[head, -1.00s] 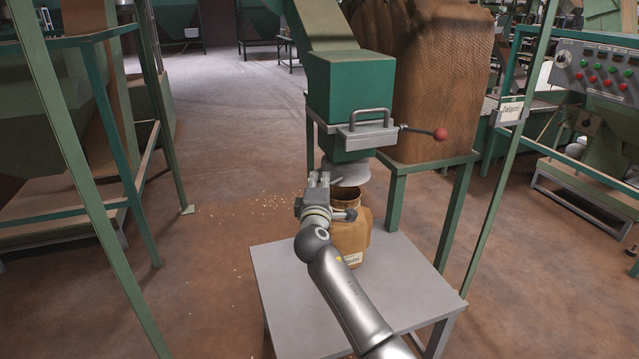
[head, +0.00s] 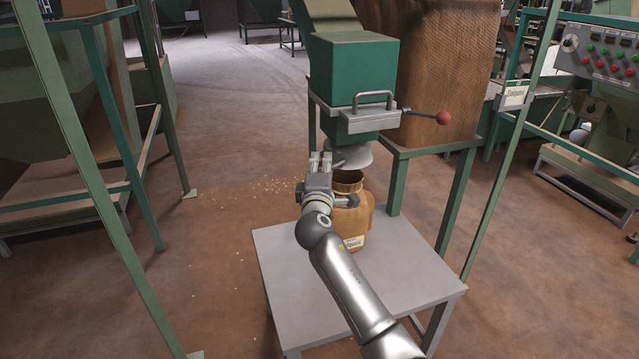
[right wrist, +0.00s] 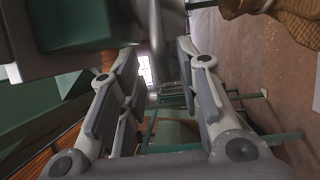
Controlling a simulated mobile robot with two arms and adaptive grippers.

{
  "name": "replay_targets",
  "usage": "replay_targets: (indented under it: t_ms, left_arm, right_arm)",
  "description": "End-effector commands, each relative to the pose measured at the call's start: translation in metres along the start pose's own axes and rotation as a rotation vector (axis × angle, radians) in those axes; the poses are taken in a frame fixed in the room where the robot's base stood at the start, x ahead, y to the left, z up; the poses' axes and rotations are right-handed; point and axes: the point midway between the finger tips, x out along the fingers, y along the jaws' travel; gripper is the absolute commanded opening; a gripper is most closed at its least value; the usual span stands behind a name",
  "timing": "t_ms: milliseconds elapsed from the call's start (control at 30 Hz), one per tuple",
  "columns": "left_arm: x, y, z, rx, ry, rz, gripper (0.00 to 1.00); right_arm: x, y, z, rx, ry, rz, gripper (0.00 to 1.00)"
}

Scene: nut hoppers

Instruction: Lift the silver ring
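The silver ring (head: 352,154) is a pale grey flared collar at the bottom of the green hopper spout (head: 354,78). A brown sack (head: 356,215) with a label stands upright below it, its round mouth open, on a grey table. My right gripper (head: 321,160) is just left of the ring and the sack mouth in the head view. Whether it touches the ring is hard to tell. In the right wrist view the right gripper (right wrist: 155,75) has its fingers well apart with nothing held between them. My left gripper is not in view.
The grey table (head: 400,285) has bare room at its front and right. A lever with a red knob (head: 443,118) juts right from the spout. Green frame posts stand on both sides. Pale crumbs lie on the floor to the left.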

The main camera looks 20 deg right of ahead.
Motion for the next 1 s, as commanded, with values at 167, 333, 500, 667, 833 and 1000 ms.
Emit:
replay_targets:
  t_ms: [167,333,500,667,833,1000]
  left_arm:
    - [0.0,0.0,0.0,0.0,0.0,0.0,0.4]
    - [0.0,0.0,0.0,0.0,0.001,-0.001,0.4]
    - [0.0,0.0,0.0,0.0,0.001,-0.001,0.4]
    - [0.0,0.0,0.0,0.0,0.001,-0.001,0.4]
    - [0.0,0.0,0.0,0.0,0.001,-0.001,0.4]
    - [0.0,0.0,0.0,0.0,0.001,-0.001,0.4]
  right_arm:
    - [-0.03,-0.001,-0.001,0.002,0.003,0.0,0.32]
    - [-0.061,-0.001,-0.001,0.003,0.003,0.0,0.32]
    - [-0.087,0.0,-0.001,0.003,0.003,0.0,0.32]
    - [-0.101,0.001,0.0,0.0,0.001,0.002,0.32]
    - [-0.106,0.001,0.0,0.001,0.001,0.003,0.32]
    - [-0.105,0.001,0.0,0.001,0.001,0.002,0.32]
